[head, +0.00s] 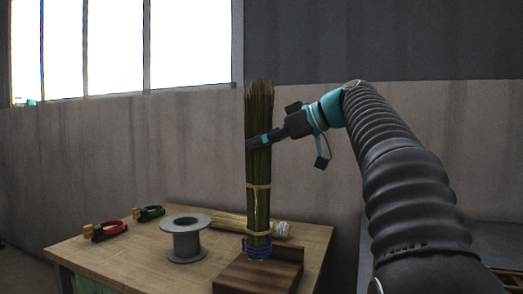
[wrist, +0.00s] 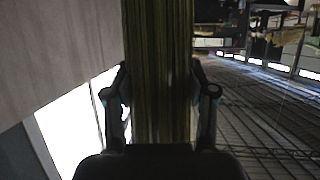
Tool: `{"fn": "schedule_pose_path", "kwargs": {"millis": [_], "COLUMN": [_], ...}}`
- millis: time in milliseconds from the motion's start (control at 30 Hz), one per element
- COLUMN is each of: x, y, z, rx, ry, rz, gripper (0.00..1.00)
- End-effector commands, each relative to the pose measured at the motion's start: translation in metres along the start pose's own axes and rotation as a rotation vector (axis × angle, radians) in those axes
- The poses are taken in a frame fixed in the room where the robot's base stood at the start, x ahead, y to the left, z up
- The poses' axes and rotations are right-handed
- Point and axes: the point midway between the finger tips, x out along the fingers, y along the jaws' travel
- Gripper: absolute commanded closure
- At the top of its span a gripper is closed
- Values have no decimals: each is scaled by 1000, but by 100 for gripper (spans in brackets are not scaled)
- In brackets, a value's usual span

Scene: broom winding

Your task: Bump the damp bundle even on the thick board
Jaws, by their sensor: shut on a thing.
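The bundle (head: 260,190) of long olive-brown stalks stands upright, with a pale band around its middle and a blue band near its foot. Its foot is at the thick dark wooden board (head: 258,279) on the front of the table; I cannot tell whether it touches the board. My gripper (head: 259,141) is shut on the bundle in its upper part. In the wrist view the bundle (wrist: 158,70) runs between the two fingers, one at each side. The foot does not show in the wrist view.
The wooden table (head: 130,262) also holds a grey spool (head: 186,243) left of the board. A second bundle (head: 222,222) lies behind. A wall stands behind the table.

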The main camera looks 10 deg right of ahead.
Motion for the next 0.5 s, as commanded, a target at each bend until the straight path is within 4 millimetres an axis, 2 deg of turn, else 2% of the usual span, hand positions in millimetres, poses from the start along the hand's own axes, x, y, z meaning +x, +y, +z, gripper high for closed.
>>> {"fn": "schedule_pose_path", "kwargs": {"millis": [500], "x": [2], "y": [0], "z": [4], "rx": [-1], "ry": [0], "rz": [0], "gripper": [69]}}
